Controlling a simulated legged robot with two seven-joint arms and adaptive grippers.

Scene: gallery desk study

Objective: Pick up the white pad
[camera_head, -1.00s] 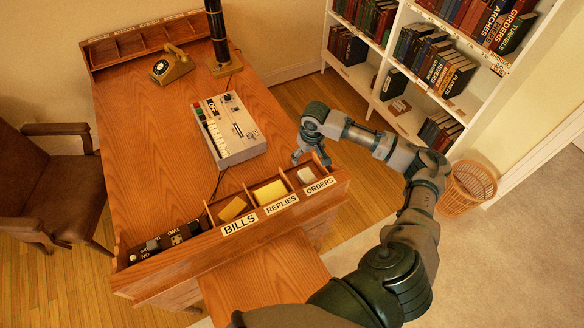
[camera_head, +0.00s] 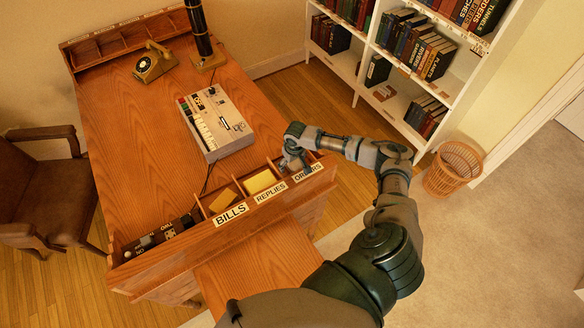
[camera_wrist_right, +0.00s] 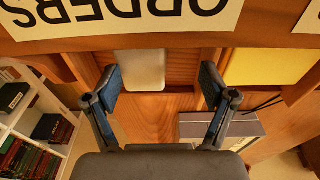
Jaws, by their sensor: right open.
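The white pad (camera_wrist_right: 139,68) lies in the ORDERS compartment; in the wrist view it shows between my open fingers, nearer the left one. In the head view my gripper and wrist cover most or all of it. My right gripper (camera_wrist_right: 158,84) is open and empty; in the head view it (camera_head: 296,164) hangs at the ORDERS end of the desk organizer (camera_head: 180,248). Whether the fingers are level with the pad I cannot tell. My left gripper is not in view.
A grey keyed machine (camera_head: 216,122) stands on the desk behind. A telephone (camera_head: 155,63) and a black column (camera_head: 198,30) are farther back.

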